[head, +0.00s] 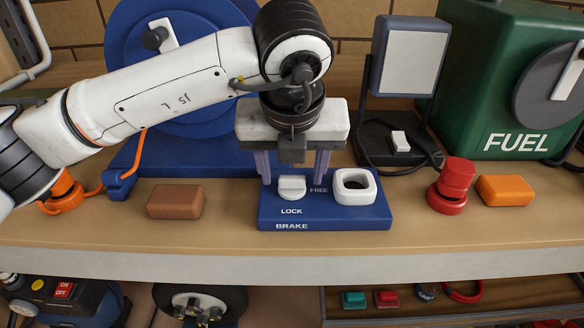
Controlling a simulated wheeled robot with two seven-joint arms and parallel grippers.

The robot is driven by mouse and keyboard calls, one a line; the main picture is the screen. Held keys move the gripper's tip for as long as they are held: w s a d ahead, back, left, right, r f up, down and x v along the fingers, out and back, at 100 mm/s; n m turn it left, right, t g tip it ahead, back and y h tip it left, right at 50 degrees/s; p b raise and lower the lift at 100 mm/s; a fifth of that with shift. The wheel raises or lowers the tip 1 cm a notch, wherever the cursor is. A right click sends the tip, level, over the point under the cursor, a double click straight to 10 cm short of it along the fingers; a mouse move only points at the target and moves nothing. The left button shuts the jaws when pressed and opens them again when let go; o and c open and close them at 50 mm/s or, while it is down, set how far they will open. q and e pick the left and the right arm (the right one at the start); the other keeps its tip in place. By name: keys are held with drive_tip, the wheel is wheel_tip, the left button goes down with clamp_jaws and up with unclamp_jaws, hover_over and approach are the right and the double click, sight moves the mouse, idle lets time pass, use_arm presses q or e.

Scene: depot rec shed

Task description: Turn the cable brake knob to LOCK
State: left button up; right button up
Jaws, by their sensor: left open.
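The blue brake panel (325,215) lies on the bench, marked LOCK, FREE and BRAKE. On it sits a white knob (292,187), with LOCK printed below it and FREE to its right. I cannot tell clearly which mark the knob points to. My left gripper (292,179) points down above the panel, its two purple fingers spread apart, one on each side of the knob. It is open and holds nothing. Whether a finger touches the knob cannot be made out. My right gripper is not in view.
A white square ring (345,200) sits on the panel right of the knob. A brown block (175,202) is left; a red knob (456,180) and orange block (505,190) are right. Behind stand a blue reel (118,40), a lamp (411,60) and a green FUEL tank (465,80).

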use_arm(q)
drive_tip(key=shift+w+f, duration=0.15)
drive_tip(key=shift+f, duration=0.2)
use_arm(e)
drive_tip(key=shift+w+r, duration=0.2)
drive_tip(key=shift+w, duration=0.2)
use_arm(q)
drive_tip(key=c, duration=1.1)
drive_tip(key=shift+o, duration=0.2)
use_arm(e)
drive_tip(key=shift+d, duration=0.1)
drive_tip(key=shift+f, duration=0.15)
